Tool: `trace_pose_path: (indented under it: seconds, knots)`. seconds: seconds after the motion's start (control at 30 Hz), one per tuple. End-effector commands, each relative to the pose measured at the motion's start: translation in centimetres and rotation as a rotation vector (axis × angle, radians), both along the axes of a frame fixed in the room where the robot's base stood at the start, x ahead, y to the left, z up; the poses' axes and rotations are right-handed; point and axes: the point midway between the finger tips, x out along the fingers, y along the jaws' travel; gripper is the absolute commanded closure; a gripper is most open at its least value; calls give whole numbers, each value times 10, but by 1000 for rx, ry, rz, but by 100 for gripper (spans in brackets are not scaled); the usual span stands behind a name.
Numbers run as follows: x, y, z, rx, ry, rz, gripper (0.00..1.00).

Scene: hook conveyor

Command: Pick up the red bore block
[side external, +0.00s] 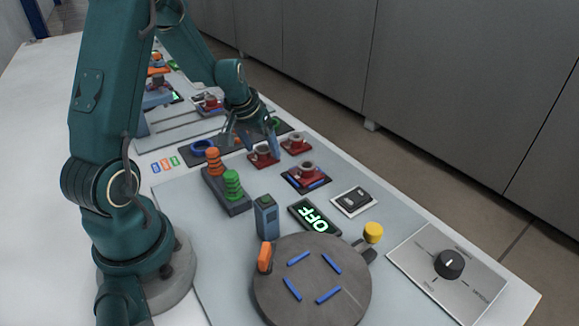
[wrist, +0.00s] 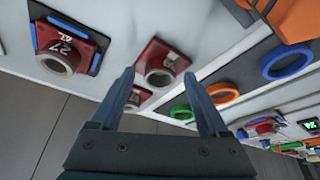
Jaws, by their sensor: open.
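Three red bore blocks, each with a pale metal ring, show near the middle. One red block (side external: 263,158) is close under my gripper (side external: 252,148). In the wrist view this block (wrist: 174,60) appears between the fingertips of my gripper (wrist: 158,73). The fingers are open, and nothing is clamped between them. A second red block (side external: 296,146) lies behind it, and it shows partly between the fingers in the wrist view (wrist: 143,94). A third red block (side external: 316,174), marked 27 (wrist: 84,50), sits on a dark pad with blue rails (side external: 311,186).
An orange and green ring stand (side external: 231,205) is left of the blocks. A dark pad with blue, orange and green rings (side external: 202,147) lies beyond. A round grey turntable (side external: 312,310), an OFF display (side external: 313,215) and a dial panel (side external: 470,285) are in front.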

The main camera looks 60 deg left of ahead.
Motion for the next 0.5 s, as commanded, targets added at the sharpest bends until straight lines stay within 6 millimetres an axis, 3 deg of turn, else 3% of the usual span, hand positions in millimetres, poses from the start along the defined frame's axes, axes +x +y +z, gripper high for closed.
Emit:
trace_pose_path:
  seconds: [0.17, 0.2, 0.4, 0.5]
  knots:
    - [0, 0, 0, 1, -1, 0, 22]
    - [0, 0, 0, 1, -1, 0, 29]
    - [0, 0, 0, 1, -1, 0, 100]
    - [1, 0, 1, 2, -3, 0, 100]
